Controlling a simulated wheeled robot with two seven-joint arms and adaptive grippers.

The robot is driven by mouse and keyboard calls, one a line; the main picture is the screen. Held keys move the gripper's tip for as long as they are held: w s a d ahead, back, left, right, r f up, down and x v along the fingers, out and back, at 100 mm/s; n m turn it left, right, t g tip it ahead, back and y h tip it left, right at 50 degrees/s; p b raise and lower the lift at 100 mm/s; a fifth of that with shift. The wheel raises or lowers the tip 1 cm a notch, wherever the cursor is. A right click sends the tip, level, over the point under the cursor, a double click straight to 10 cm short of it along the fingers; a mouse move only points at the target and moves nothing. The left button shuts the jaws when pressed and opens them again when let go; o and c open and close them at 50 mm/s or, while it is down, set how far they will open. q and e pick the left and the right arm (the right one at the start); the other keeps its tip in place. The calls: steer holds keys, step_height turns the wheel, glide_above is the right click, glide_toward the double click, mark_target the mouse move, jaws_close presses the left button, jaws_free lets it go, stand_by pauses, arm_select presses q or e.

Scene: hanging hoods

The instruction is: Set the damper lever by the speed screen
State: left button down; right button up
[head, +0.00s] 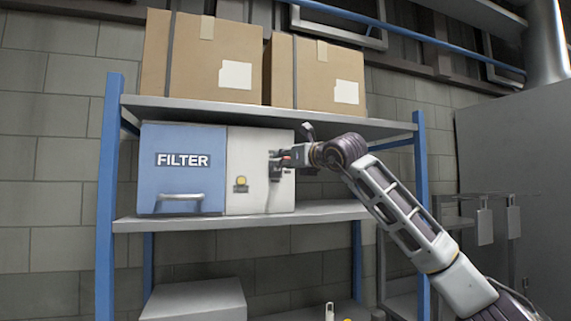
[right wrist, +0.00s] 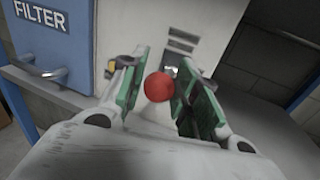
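The filter unit has a blue door marked FILTER (head: 182,168) and a pale panel (head: 245,150) to its right. A red ball knob (right wrist: 158,86), apparently the damper lever's end, stands out in front of the pale panel in the right wrist view. My right gripper (head: 284,160) is at the panel's right part. In the right wrist view its green-padded fingers (right wrist: 158,88) are apart, one on each side of the knob, with gaps showing. The lever's shaft is mostly hidden. No speed screen can be read. My left gripper is out of view.
The unit sits on a grey shelf (head: 322,211) between blue posts (head: 108,170). Two cardboard boxes (head: 215,60) stand on the shelf above. A yellow knob (head: 241,184) is on the panel, left of my gripper. A grey box (head: 195,300) is below.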

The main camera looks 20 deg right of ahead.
steer(key=shift+o, duration=1.2)
steer(key=shift+f, duration=0.15)
steer(key=v, duration=1.2)
